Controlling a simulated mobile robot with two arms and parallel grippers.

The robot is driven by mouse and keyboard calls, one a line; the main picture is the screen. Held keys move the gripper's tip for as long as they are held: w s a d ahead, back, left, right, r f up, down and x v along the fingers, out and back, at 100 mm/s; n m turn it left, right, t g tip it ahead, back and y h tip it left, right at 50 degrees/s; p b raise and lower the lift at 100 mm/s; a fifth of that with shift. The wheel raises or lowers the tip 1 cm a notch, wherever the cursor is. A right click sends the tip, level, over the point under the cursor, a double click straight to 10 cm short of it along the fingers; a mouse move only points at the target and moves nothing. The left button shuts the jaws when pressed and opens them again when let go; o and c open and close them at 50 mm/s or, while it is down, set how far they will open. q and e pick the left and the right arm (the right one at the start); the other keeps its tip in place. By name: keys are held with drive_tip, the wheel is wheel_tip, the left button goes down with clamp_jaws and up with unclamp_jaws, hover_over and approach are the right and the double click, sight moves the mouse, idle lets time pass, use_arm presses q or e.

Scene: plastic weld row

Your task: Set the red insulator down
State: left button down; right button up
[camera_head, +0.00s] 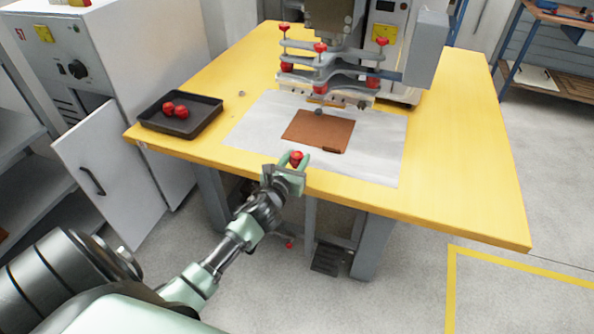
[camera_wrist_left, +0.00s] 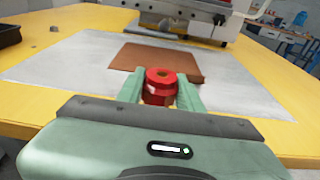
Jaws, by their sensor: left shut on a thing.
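A red insulator (camera_head: 296,157) is held between the fingers of my left gripper (camera_head: 294,161), over the front edge of the white sheet on the yellow table. In the left wrist view the red insulator (camera_wrist_left: 159,86) is upright, with a hole in its top, and the green fingers of the left gripper (camera_wrist_left: 160,92) close on its two sides. I cannot tell whether it touches the surface below. My right gripper is not in view.
A black tray (camera_head: 206,119) with red insulators (camera_head: 175,110) stands at the table's left. A brown board (camera_head: 330,131) lies on the white sheet (camera_head: 383,164). A welding press (camera_head: 330,72) with red knobs stands behind it. The yellow table's right side (camera_head: 455,140) is clear.

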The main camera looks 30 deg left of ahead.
use_arm(q)
drive_tip(key=shift+f+b, duration=0.45)
drive_tip(key=shift+f, duration=1.45)
drive_tip(key=c, duration=0.9)
unclamp_jaws()
drive_tip(key=shift+f, duration=0.1)
drive_tip(key=v, duration=1.2)
